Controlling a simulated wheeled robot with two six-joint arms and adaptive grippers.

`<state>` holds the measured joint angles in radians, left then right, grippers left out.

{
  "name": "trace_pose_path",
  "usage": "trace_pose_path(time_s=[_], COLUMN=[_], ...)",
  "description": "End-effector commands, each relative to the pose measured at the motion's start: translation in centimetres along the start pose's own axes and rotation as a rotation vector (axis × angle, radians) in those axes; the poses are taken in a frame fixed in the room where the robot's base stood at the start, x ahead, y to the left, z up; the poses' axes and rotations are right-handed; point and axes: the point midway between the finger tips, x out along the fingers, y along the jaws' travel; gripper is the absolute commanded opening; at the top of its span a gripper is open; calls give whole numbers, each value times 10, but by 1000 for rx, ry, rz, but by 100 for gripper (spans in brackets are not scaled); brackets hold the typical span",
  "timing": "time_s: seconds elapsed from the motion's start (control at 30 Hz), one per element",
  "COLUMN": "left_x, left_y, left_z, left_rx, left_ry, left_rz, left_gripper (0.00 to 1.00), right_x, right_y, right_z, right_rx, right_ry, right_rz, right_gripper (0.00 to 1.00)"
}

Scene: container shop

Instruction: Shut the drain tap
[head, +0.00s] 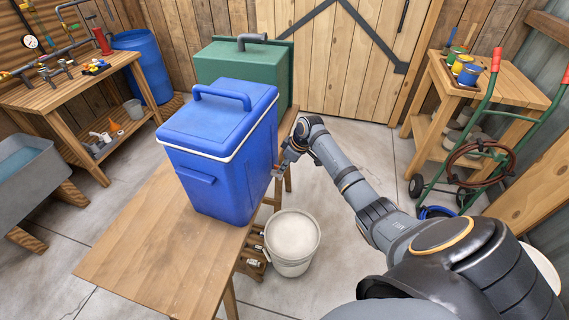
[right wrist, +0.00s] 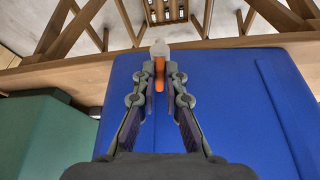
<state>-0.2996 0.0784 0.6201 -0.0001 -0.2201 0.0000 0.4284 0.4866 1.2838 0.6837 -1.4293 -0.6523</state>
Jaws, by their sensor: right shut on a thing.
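A blue cooler (head: 222,165) with a white rim and a blue handle stands upright on the wooden bench (head: 165,245). My right gripper (head: 280,170) is at the cooler's right side, low on the wall. In the right wrist view, my right gripper (right wrist: 160,80) is shut on the orange lever (right wrist: 159,68) of the drain tap. The tap's pale body (right wrist: 160,48) shows just beyond the fingertips, against the blue wall (right wrist: 235,105). The fingers hide part of the lever. In the head view the tap is mostly hidden by my gripper. My left gripper is out of view.
A white bucket (head: 292,240) stands on the floor beside the bench, below the tap side. A hose cart (head: 480,130) and a side table (head: 500,85) are at the right. Open floor lies between.

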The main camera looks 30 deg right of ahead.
Motion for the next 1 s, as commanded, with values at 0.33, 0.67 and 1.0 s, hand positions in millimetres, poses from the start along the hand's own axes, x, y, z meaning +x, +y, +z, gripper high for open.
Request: trace_pose_path(time_s=[0.33, 0.67, 1.0], left_x=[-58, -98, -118], left_y=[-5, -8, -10], left_z=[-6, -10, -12], left_rx=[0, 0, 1], left_ry=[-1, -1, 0], left_rz=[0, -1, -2], left_gripper=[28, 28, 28], right_x=[-8, -5, 0], right_y=[-7, -12, -15], right_z=[-4, -6, -9], right_rx=[268, 556, 817], right_ry=[0, 0, 3], right_rz=[108, 228, 337], right_gripper=[0, 0, 0])
